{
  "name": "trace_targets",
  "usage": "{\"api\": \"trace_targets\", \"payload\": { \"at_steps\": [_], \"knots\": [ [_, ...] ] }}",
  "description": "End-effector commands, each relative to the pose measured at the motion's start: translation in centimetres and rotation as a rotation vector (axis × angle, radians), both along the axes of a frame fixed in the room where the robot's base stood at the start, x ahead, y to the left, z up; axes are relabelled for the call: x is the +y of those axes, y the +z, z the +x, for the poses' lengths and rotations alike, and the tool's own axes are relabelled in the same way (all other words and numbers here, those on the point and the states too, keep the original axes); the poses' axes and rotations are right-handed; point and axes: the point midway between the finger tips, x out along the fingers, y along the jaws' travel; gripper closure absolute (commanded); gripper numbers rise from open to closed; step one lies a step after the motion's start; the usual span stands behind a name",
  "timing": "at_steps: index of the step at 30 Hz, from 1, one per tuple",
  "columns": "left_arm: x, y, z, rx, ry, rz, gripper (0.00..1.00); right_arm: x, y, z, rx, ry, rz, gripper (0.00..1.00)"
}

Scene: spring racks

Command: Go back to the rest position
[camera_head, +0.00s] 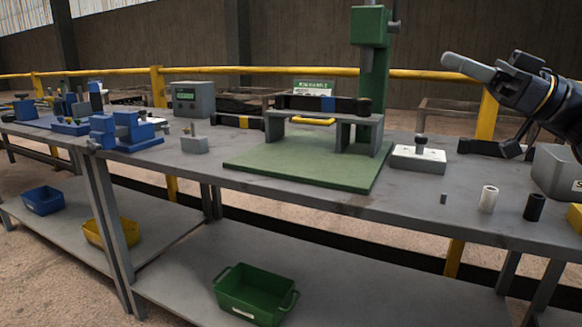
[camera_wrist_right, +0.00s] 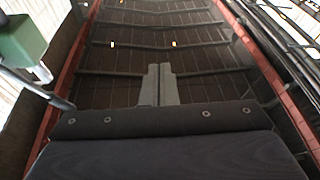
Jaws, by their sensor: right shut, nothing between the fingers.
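My right gripper (camera_head: 468,68) is raised in the air above the right part of the workbench (camera_head: 300,200), with its fingers pointing left in the head view. Its fingers are together with nothing between them. In the right wrist view the closed fingers (camera_wrist_right: 159,85) point up toward the roof. The gripper touches nothing on the bench. My left gripper shows in neither view.
A green press (camera_head: 371,60) stands on a green base plate (camera_head: 260,160) left of my right gripper. A white block (camera_head: 418,160), a white cylinder (camera_head: 488,199) and a black cylinder (camera_head: 535,207) stand on the bench below. A yellow rail (camera_head: 430,74) runs behind.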

Motion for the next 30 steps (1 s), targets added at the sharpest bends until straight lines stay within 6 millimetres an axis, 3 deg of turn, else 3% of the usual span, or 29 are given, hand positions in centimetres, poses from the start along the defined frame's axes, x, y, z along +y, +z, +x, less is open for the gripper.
{"api": "trace_targets", "payload": {
  "at_steps": [5, 8, 11, 15, 21, 24, 30],
  "knots": [
    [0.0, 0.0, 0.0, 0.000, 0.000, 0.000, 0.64, 3.2, -3.1, -0.4, 0.207, -0.025, -0.082, 1.00],
    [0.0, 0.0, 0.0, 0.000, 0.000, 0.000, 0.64, 4.9, -5.9, -0.9, 0.352, -0.058, -0.136, 1.00],
    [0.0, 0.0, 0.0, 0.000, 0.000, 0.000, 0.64, 6.4, -10.0, -2.2, 0.530, -0.117, -0.199, 1.00],
    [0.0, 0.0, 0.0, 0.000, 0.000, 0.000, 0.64, 7.3, -18.6, -5.9, 0.832, -0.263, -0.292, 1.00],
    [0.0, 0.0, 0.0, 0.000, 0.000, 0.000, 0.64, 6.0, -31.5, -13.2, 1.178, -0.506, -0.364, 1.00],
    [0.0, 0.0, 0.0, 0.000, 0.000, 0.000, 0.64, 5.4, -36.4, -16.3, 1.282, -0.596, -0.379, 1.00],
    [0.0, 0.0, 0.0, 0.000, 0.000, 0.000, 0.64, 4.6, -43.6, -21.1, 1.406, -0.721, -0.395, 1.00]
  ]
}}
